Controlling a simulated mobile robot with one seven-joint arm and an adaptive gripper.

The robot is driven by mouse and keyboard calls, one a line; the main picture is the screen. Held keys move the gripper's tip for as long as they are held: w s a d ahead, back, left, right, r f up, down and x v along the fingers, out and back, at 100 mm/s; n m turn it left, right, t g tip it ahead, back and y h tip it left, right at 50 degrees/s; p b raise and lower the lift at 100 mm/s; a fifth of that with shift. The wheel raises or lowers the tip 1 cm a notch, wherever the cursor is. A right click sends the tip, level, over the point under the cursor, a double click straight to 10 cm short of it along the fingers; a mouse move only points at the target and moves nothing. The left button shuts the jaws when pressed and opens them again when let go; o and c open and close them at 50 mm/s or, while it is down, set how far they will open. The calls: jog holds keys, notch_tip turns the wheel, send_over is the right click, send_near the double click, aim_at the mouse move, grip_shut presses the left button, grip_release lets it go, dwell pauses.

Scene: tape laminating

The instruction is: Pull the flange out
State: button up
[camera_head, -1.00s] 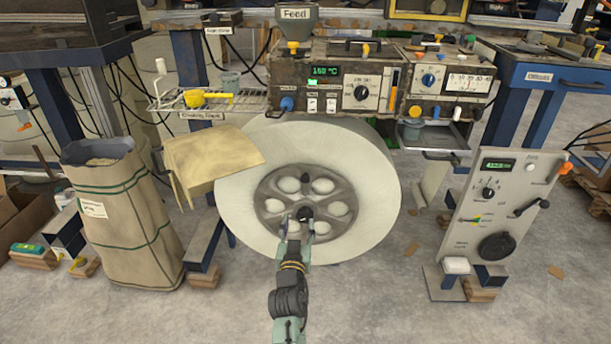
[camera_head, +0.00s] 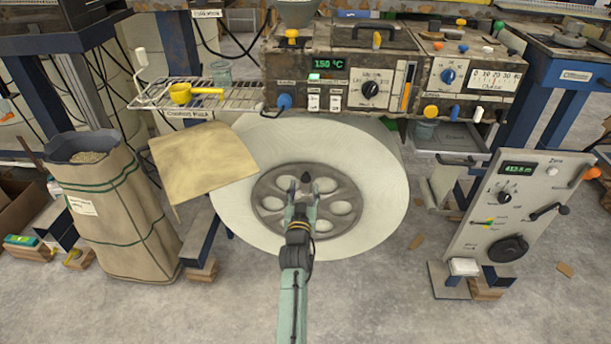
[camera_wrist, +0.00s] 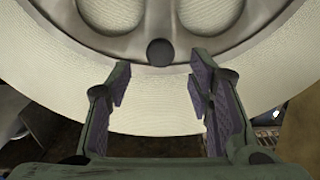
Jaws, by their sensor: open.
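The flange (camera_head: 267,203) is a round, dark grey metal disc with several oval holes, set in the face of a large pale roll (camera_head: 385,205). A small black knob (camera_head: 306,179) stands near its top rim. My gripper (camera_head: 303,192) is in front of the flange, fingers pointing up toward the knob, and covers the flange's middle. In the wrist view my gripper (camera_wrist: 159,82) is open, its purple-padded fingers apart and empty. There the black knob (camera_wrist: 160,52) shows between two holes of the flange (camera_wrist: 120,40), lined up with the gap, not visibly gripped.
A worn control unit (camera_head: 345,75) sits above the roll. A wire rack (camera_head: 215,97) with a yellow scoop and a tan sheet (camera_head: 203,165) are at its left, by an open sack (camera_head: 120,215). A grey control panel (camera_head: 505,220) stands right.

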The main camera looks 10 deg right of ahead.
aim_at(305, 179)
jog(key=shift+p+x, duration=0.55)
jog(key=shift+x, duration=1.95)
jog(key=shift+c, duration=0.3)
grip_shut()
